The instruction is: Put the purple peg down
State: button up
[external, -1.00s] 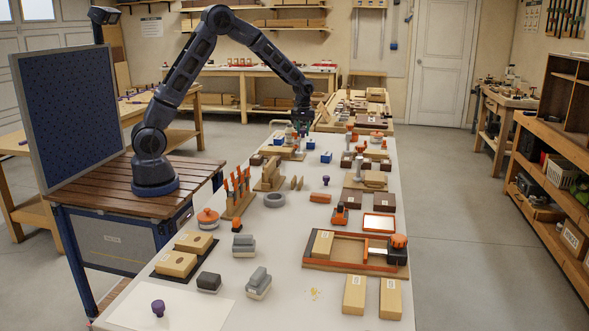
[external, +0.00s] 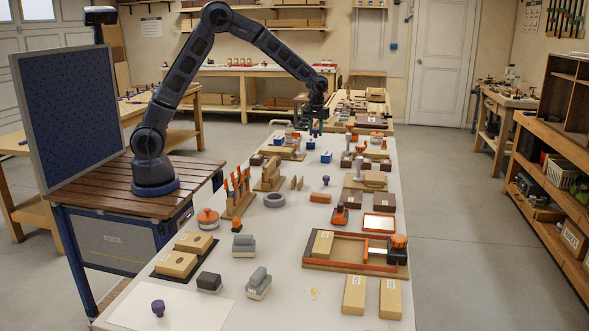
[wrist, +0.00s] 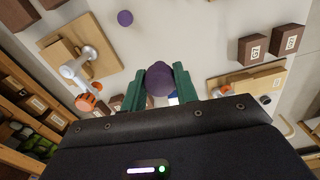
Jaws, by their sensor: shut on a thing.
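My gripper (wrist: 160,88) is shut on a purple peg (wrist: 159,80); the peg's rounded end shows between the two green fingers in the wrist view. In the external view my gripper (external: 316,128) hangs over the far part of the long white table (external: 285,300), above the blue blocks; the held peg is too small to make out there. A second purple peg (external: 326,180) stands on the table in the middle; a purple peg top (wrist: 125,18) also shows on the tabletop in the wrist view. Another purple peg (external: 158,307) stands on a white sheet at the near left.
Blue blocks (external: 326,157) lie below my gripper. A wooden fixture with a grey post and orange knob (wrist: 85,70) is at left in the wrist view; dark brown blocks (wrist: 287,39) are at right. Bare tabletop (wrist: 190,35) lies between them.

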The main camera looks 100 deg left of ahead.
jog(key=w+d+m, duration=0.2)
jog(key=w+d, duration=0.3)
jog(key=d, duration=0.8)
jog(key=w+d+m, duration=0.2)
jog(key=w+d, duration=0.4)
jog(key=d, duration=0.6)
jog(key=d+m, duration=0.3)
jog(key=d, duration=2.1)
jog(key=m, duration=0.8)
send_over(206, 320)
notch_tip(206, 320, down, 20)
jog(key=shift+r, duration=0.1)
